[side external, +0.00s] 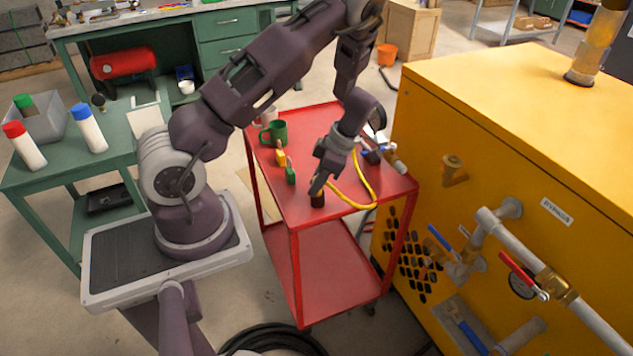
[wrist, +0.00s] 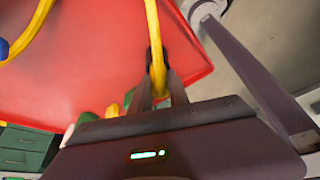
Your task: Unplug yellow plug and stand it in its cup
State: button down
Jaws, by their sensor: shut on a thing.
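My gripper (side external: 318,187) points down over the near part of the red cart's top. In the wrist view its fingers (wrist: 160,88) are shut on the yellow plug (wrist: 158,74), at the end of a yellow cord (wrist: 152,22). In the side view the cord (side external: 374,190) loops from the fingers to the right and back toward the far side of the cart. A small dark brown cup (side external: 318,200) stands directly below the fingertips. The fingers hide the plug in the side view, and I cannot tell whether its tip is inside the cup.
The red cart (side external: 342,245) also holds a green mug (side external: 274,132), a yellow piece (side external: 281,158) and a green piece (side external: 291,175), left of my gripper. A yellow tank housing (side external: 500,110) with pipes and valves stands close on the right. The cart's front edge is near.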

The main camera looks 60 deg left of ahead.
jog(key=c, duration=1.2)
grip_release()
jog(key=shift+f, duration=0.3)
jog(key=d+r+m+t+h, duration=0.15)
jog(key=d+r+m, duration=0.45)
jog(key=r, duration=0.6)
jog(key=d+r+m+t+h, duration=0.1)
jog(key=d+r+m+t, duration=0.2)
jog(key=d+r+m, duration=0.6)
jog(key=s+d+r+m+t, duration=0.1)
jog(key=s+r+m, duration=0.2)
jog(key=s+m, duration=0.1)
jog(key=s+d+r+m+t, duration=0.1)
jog(key=s+r+m+t, duration=0.1)
jog(key=s+m, duration=0.3)
jog(key=s+d+r+m+t, duration=0.1)
jog(key=s+r+m, duration=0.4)
jog(key=shift+d+t, duration=0.3)
jog(key=shift+t, duration=0.05)
